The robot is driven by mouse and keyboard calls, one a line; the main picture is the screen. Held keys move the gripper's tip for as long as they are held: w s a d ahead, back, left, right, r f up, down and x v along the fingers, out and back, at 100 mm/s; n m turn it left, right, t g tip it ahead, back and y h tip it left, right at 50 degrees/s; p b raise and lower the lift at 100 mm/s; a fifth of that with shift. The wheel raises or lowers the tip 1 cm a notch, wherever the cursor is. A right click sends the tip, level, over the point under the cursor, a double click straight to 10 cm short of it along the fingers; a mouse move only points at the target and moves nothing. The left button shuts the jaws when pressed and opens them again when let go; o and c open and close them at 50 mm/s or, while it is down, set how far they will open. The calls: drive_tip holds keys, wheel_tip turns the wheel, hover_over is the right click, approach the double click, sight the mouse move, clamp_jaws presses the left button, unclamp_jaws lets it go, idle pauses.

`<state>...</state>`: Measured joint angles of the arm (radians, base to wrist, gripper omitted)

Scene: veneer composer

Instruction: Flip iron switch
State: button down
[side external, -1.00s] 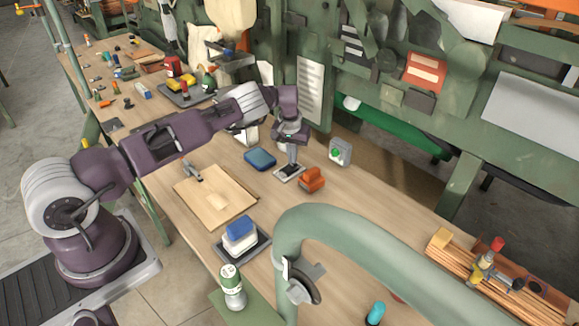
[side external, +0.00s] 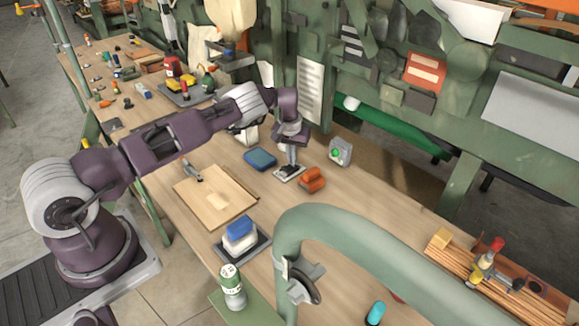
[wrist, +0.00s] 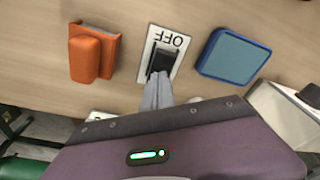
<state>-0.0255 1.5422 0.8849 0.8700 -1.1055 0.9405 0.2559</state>
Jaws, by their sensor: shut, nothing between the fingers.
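The switch is a black rocker (wrist: 162,61) on a white plate (wrist: 177,68) lettered OFF, which reads upside down in the wrist view. In the side view the pale plate (side external: 283,177) lies flat on the wooden bench. My gripper (wrist: 158,80) is shut and empty, pointing down. Its fingertips are at the near edge of the rocker in the wrist view and cover part of it; I cannot tell whether they touch. In the side view my gripper (side external: 291,165) is right over the switch.
An orange block (side external: 312,179) and a blue pad (side external: 260,159) flank the switch closely. A grey box with a green button (side external: 340,151) stands behind. A wooden board (side external: 213,200) lies to the left. A green curved pipe (side external: 350,235) crosses the foreground.

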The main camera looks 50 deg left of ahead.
wheel_tip(320, 180, up, 6)
drive_tip(key=shift+r, duration=0.2)
idle(0.4)
wheel_tip(320, 180, up, 8)
hover_over(293, 167)
drive_tip(key=s+d+r+n+t+h, duration=0.1)
drive_tip(key=s+d+r, duration=0.15)
drive_tip(key=r, duration=0.45)
drive_tip(key=s+d+r+t+h, duration=0.1)
drive_tip(key=s+d+r, duration=0.15)
drive_tip(key=r, duration=0.35)
drive_tip(key=s+d+r+m, duration=0.1)
drive_tip(key=s+d+r, duration=0.5)
drive_tip(key=s+r, duration=0.4)
drive_tip(key=s+d+r+m, duration=0.1)
drive_tip(key=s+d+r, duration=0.15)
drive_tip(key=s, duration=0.35)
drive_tip(key=s+d+r+m, duration=0.2)
drive_tip(key=s+d, duration=0.1)
drive_tip(key=s, duration=0.4)
drive_tip(key=s+d+f+m+t, duration=0.1)
drive_tip(key=s+f, duration=0.1)
drive_tip(key=s, duration=0.5)
drive_tip(key=s+d+f+m+t+y, duration=0.1)
drive_tip(key=s+f+m, duration=0.1)
drive_tip(key=s, duration=0.6)
drive_tip(key=shift+d, duration=0.2)
